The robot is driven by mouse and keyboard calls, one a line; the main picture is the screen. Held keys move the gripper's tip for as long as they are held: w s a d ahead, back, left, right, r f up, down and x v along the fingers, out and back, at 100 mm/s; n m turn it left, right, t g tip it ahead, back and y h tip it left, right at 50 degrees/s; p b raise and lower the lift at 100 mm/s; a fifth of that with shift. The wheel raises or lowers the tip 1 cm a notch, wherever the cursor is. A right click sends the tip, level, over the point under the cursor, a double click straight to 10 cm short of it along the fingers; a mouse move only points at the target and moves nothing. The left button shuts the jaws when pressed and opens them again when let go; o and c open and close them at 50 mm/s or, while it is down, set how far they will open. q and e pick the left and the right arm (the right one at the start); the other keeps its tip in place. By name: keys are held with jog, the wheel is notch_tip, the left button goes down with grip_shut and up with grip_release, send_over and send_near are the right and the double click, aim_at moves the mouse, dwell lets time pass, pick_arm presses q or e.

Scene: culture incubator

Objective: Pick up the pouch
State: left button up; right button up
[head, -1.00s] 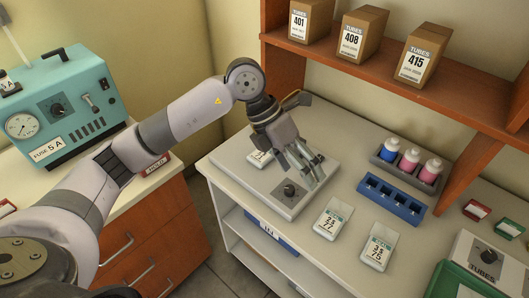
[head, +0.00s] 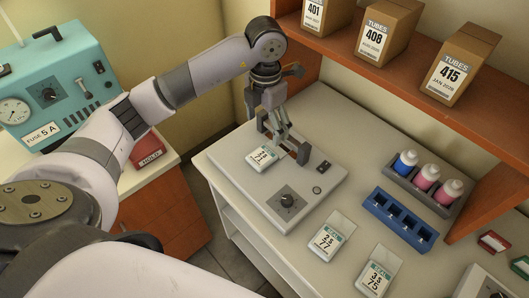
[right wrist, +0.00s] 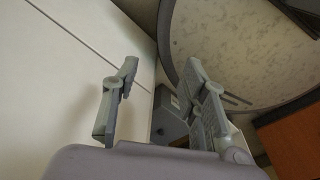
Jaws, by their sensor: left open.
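A white pouch (head: 262,157) with a printed label lies on the flat top of a pale device with a dark knob (head: 287,201). Two more labelled pouches lie on the bench in front of the device, one marked 25 77 (head: 330,236) and one marked 35 75 (head: 378,271). My left gripper (head: 283,138) points down over the device, just behind and right of the pouch there. Its fingers are apart with nothing held; its height above the device is hard to judge. My right gripper (right wrist: 161,72) shows in the right wrist view, open and empty.
A blue rack (head: 400,220) and a grey rack with several bottles (head: 424,179) stand on the right of the bench. A wooden shelf (head: 345,46) with tube boxes overhangs the back. A teal machine (head: 62,88) and a red item (head: 147,151) stand on the left counter.

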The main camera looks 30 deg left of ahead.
pick_arm(q)
jog(key=p, duration=0.2)
send_over(264, 154)
jog(key=f, duration=0.5)
jog(key=shift+s+d+f, duration=0.2)
jog(key=shift+d, duration=0.15)
notch_tip(264, 154, down, 2)
jog(key=shift+f, duration=0.1)
jog(key=shift+a+f+p, duration=0.15)
jog(key=shift+f+p, duration=0.15)
jog(key=shift+p, duration=0.1)
jog(key=f, duration=0.1)
jog(key=f+p, duration=0.1)
jog(key=f, duration=0.1)
jog(key=shift+w+a+f+p, duration=0.1)
jog(key=shift+a+f+p, duration=0.15)
jog(key=shift+f+p, duration=0.05)
jog(key=shift+f, duration=0.35)
jog(key=c, duration=1.2)
pick_arm(e)
jog(key=shift+w+r, duration=0.2)
jog(key=shift+r, duration=2.25)
